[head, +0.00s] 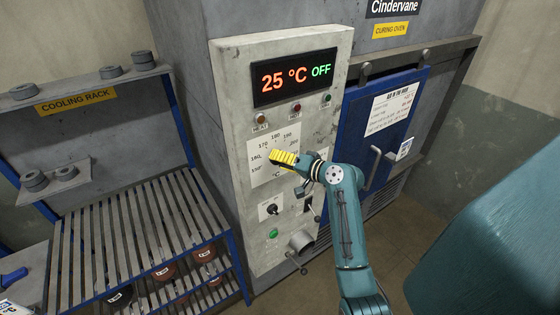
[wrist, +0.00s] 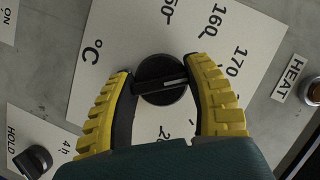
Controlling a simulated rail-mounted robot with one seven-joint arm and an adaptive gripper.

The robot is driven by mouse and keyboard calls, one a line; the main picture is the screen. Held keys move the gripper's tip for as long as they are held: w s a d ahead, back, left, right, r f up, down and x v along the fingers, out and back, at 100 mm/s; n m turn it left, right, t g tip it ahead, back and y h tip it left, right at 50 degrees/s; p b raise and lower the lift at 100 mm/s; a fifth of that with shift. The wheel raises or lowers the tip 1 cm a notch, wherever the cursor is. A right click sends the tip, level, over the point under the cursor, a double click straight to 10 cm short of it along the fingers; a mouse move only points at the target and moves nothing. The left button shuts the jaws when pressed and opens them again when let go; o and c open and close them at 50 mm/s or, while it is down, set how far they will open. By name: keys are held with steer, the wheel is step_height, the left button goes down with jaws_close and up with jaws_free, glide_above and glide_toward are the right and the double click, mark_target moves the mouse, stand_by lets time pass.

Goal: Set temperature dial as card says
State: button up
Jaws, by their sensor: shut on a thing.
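The temperature dial (wrist: 155,72) is a round black knob with a pale pointer line, on a white scale plate (head: 262,172) marked in °C. My gripper (head: 283,158) has yellow ribbed fingers. In the wrist view my gripper (wrist: 160,79) is shut on the dial, one finger on each side. In the head view the fingers hide the dial. The pointer line lies nearly level in the wrist view; the exact value it marks is unclear. A white printed card (head: 393,106) hangs on the blue oven door; its small print is not readable.
The display (head: 294,78) reads 25 °C and OFF. Small lamps sit below it. A black HOLD knob (wrist: 36,160), a switch and a green button are lower on the panel. The slatted cooling rack (head: 120,235) stands left; the blue oven door (head: 350,130) is right.

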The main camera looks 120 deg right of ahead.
steer(key=o, duration=1.2)
steer(key=shift+a, duration=0.1)
steer(key=v, duration=1.2)
